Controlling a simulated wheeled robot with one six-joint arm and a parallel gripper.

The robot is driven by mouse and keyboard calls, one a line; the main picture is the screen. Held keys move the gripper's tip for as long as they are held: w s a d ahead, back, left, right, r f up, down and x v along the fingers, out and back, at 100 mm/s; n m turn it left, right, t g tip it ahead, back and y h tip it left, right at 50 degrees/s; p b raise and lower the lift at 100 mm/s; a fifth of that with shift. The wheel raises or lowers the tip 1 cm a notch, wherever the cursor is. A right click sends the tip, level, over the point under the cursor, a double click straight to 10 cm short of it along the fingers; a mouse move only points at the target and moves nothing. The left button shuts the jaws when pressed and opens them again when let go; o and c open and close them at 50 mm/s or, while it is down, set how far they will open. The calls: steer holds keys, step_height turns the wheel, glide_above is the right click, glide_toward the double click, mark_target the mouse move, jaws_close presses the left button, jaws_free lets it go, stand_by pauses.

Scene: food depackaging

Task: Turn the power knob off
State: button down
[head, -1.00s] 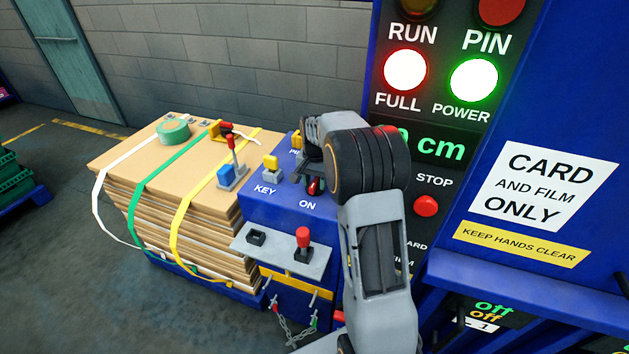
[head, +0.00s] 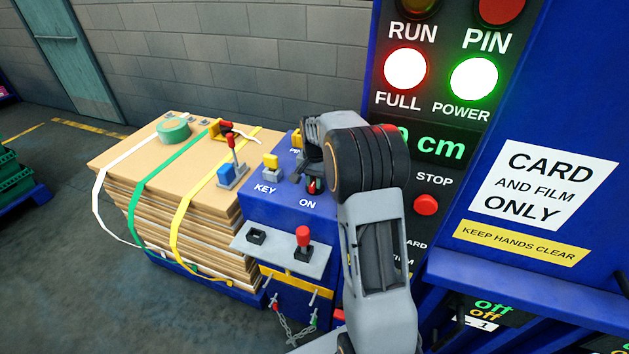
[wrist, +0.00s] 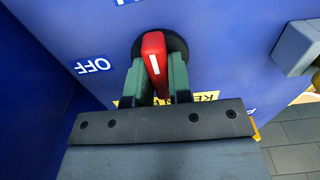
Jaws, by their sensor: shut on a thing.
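The power knob (wrist: 154,62) is a red handle with a white line, set on a dark round base on the blue panel. In the wrist view the line runs nearly upright with a slight tilt, and the "OFF" label (wrist: 93,65) is to its left. My gripper (wrist: 157,80) is shut on the knob, with a green finger on each side. In the head view my gripper (head: 312,182) is at the blue control box (head: 262,208), just above the "ON" label, and mostly hides the knob. The green POWER lamp (head: 474,80) is lit.
A yellow-topped key switch (head: 271,166) is left of my gripper. A red-topped lever (head: 303,240) stands on a grey plate in front. A strapped cardboard stack (head: 190,215) is on the left. The red STOP button (head: 426,205) is right of my arm.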

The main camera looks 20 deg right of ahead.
steer(key=n, duration=0.4)
steer(key=shift+n+b, duration=0.4)
steer(key=n, duration=0.4)
steer(key=shift+n, duration=0.3)
steer(key=n, duration=0.4)
steer(key=shift+b, duration=0.35)
steer(key=shift+n, duration=2.4)
steer(key=c, duration=1)
jaws_free()
steer(key=shift+c, duration=0.2)
